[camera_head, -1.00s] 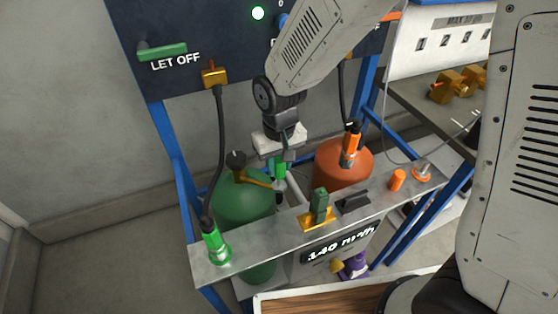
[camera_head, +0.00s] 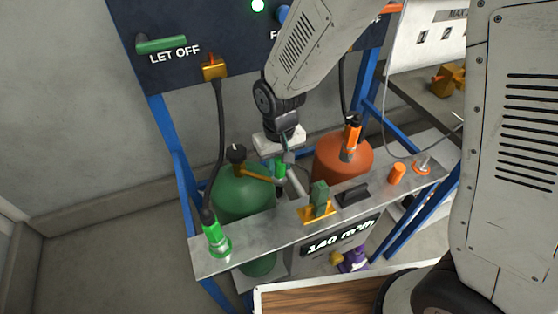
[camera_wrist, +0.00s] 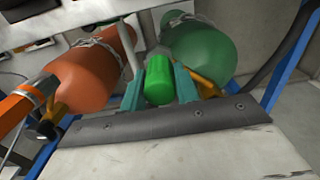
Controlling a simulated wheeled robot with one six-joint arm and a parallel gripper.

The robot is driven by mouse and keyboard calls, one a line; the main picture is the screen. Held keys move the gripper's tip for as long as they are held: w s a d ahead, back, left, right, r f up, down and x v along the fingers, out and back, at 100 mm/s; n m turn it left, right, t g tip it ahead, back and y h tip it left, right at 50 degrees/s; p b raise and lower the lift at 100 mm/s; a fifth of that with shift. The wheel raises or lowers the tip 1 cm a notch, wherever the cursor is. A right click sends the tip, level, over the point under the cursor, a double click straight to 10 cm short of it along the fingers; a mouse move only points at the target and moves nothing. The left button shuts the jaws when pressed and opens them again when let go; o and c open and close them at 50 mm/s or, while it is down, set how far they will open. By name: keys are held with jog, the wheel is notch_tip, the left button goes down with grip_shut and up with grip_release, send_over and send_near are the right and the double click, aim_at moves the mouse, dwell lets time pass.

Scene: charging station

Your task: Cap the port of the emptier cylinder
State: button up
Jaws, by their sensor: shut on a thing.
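My gripper (camera_head: 283,165) is shut on a small green cap (camera_wrist: 158,82). The cap sits between the two teal fingers in the wrist view and points away from the gripper. The green cylinder (camera_head: 240,200) stands at the left, behind the metal rail, with a dark knob on top and a brass side port (camera_head: 257,177) close to my gripper. In the wrist view the green cylinder (camera_wrist: 205,42) and brass piece (camera_wrist: 207,86) are just beyond the cap. Whether cap and port touch cannot be told. The orange cylinder (camera_head: 340,160) stands to the right with an orange connector (camera_head: 352,133) on top.

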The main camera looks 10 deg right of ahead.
aim_at(279, 159)
jog(key=shift+f, duration=0.75)
jog(key=o, duration=1)
jog(key=shift+o, duration=0.2)
notch_tip(279, 159, up, 8)
jog(key=shift+f, duration=0.1)
jog(key=s+d+r+m+t, duration=0.1)
jog(key=s+d+r+m, duration=0.2)
jog(key=s+d+r, duration=1.4)
jog(key=s+d, duration=0.2)
jog(key=d, duration=0.1)
jog(key=shift+s+d+r+m, duration=0.2)
jog(key=shift+s+d+m, duration=0.05)
jog(key=shift+d+m, duration=0.1)
